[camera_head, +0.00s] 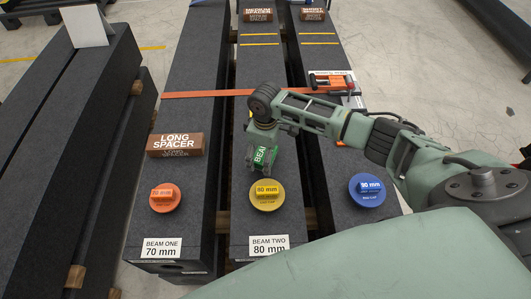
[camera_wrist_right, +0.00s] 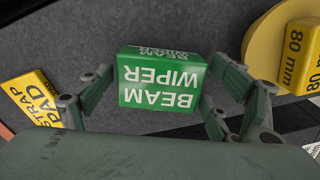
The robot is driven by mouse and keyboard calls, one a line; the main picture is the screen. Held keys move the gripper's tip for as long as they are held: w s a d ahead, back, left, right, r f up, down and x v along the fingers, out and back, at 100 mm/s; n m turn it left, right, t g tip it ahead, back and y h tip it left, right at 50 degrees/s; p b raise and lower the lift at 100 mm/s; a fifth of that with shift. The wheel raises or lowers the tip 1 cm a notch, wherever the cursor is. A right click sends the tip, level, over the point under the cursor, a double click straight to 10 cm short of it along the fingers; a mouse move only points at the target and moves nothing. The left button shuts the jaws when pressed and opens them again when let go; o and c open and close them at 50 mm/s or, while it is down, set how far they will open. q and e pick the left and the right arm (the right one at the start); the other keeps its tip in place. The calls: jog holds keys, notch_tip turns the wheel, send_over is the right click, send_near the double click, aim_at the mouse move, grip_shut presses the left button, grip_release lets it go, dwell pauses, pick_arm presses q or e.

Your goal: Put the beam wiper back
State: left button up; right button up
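The beam wiper (camera_head: 263,157) is a green block with white lettering. In the head view it sits between the fingers of my right gripper (camera_head: 261,160), over beam two, just behind the yellow 80 mm disc. In the right wrist view the beam wiper (camera_wrist_right: 161,85) fills the space between the fingers of my right gripper (camera_wrist_right: 163,70), its lettering upside down. My left gripper is not in view.
The yellow 80 mm disc (camera_head: 267,195) is close in front. An orange disc (camera_head: 165,198) and the long spacer (camera_head: 175,145) are on beam one; a blue disc (camera_head: 367,190) is on the right beam. An orange strap (camera_head: 200,94) crosses behind. A yellow strap pad (camera_wrist_right: 32,98) lies beside my fingers.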

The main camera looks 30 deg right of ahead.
dwell(0.3)
notch_tip(320, 180, up, 12)
jog(key=shift+r+b, duration=0.1)
jog(key=shift+b, duration=0.25)
dwell(0.7)
